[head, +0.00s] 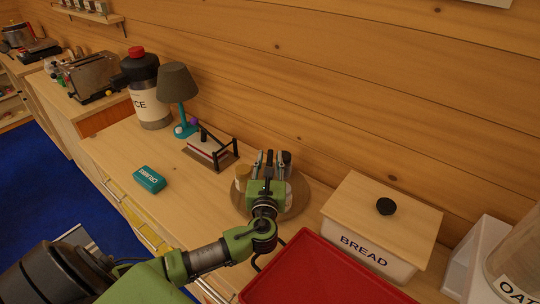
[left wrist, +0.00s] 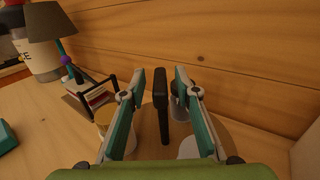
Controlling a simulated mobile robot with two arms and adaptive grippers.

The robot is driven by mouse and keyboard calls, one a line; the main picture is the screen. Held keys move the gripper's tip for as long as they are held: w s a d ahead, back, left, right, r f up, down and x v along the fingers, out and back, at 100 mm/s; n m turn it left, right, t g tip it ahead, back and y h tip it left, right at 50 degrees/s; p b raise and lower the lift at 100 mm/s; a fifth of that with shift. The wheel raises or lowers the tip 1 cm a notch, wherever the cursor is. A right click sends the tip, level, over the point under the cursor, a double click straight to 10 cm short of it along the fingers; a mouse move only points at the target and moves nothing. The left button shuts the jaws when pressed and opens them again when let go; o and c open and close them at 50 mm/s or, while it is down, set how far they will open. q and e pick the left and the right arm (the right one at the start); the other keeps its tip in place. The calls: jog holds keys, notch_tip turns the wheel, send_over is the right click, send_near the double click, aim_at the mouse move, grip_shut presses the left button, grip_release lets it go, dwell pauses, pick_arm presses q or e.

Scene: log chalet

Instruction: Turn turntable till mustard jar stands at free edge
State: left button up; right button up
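The round wooden turntable (head: 301,196) stands on the counter near the wall; its rim also shows in the left wrist view (left wrist: 248,142). A jar with a yellow-tan top (head: 242,174), perhaps the mustard jar, stands at its left side and shows left of the fingers in the left wrist view (left wrist: 103,117). My left gripper (head: 264,160) is over the turntable with its fingers apart. A dark upright post (left wrist: 161,104) stands between the fingers, with gaps on both sides. A grey item and a pale item on the turntable are partly hidden. My right gripper is out of view.
A bread box (head: 370,253) and a red tray (head: 325,275) are close on the right. A small rack (head: 210,148), a lamp (head: 177,84) and a large jar (head: 152,112) stand to the left. The counter around the teal box (head: 149,179) is mostly clear.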

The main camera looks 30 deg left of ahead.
pick_arm(q)
jog(key=shift+w+a, duration=0.25)
jog(key=shift+w, duration=0.15)
grip_shut()
jog(key=shift+d+n+g+y, duration=0.1)
jog(key=shift+n+g+y, duration=0.35)
jog(key=shift+y, duration=0.25)
jog(key=shift+n+g+y+p, duration=0.35)
jog(key=shift+n+g+y, duration=0.75)
jog(key=shift+y, duration=0.2)
jog(key=shift+f+n+g+y, duration=0.1)
jog(key=shift+n+g+y, duration=0.9)
jog(key=shift+n+g, duration=0.2)
jog(key=shift+n+g+y+b, duration=0.3)
jog(key=shift+n+g+y, duration=0.1)
jog(key=shift+g, duration=0.25)
